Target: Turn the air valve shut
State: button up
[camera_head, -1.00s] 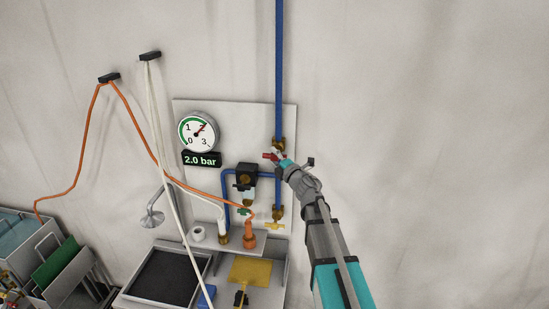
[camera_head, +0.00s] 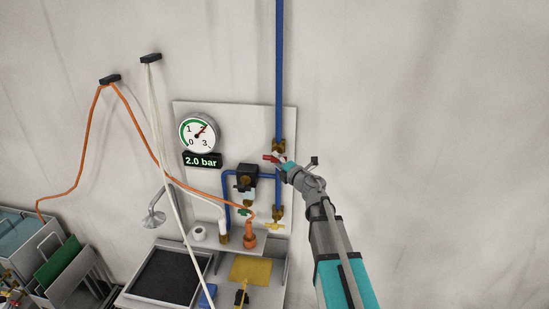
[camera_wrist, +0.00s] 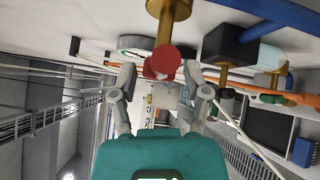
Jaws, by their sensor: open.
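The air valve's red handle (camera_head: 271,157) sits on the blue vertical pipe (camera_head: 279,70), below a brass fitting (camera_head: 278,145). In the wrist view the red handle (camera_wrist: 162,62) shows end-on below a brass stem (camera_wrist: 168,18), between my two fingers. My gripper (camera_head: 284,163) is at the handle from the right in the head view. In the wrist view my gripper (camera_wrist: 160,88) is open, with one finger on each side of the handle. I cannot tell whether either finger touches it. The gauge (camera_head: 198,132) needle points near 2, and the display (camera_head: 202,160) reads 2.0 bar.
A black regulator (camera_head: 246,177) on blue piping is just left of the valve. An orange hose (camera_head: 128,113) and white hoses (camera_head: 160,140) hang at left. The wall to the right is bare.

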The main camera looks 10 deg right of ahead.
jog(key=v, duration=1.2)
dwell(0.3)
jog(key=w+d+f+m+h+b, duration=0.1)
jog(key=d+f+m+h+b, duration=0.85)
jog(key=m, duration=0.45)
jog(key=s+f+m+g+h+b, duration=0.3)
jog(key=f+m+g+h+b, duration=0.3)
jog(key=f, duration=0.7)
jog(key=s+a+f+m+g+y+b, duration=0.3)
jog(key=s+a+f+g+b, duration=0.1)
jog(key=s+f, duration=0.4)
jog(key=s+a+f+m+g+y+b, duration=0.3)
jog(key=s+a+f+g, duration=0.3)
jog(key=f, duration=0.6)
jog(key=s+a+y+b, duration=0.1)
jog(key=s+a, duration=0.1)
jog(key=a, duration=0.1)
jog(key=shift+s+f+g+b, duration=0.25)
jog(key=shift+g+b, duration=0.05)
jog(key=shift+b, duration=0.05)
jog(key=shift+a+y, duration=0.1)
jog(key=shift+y, duration=0.15)
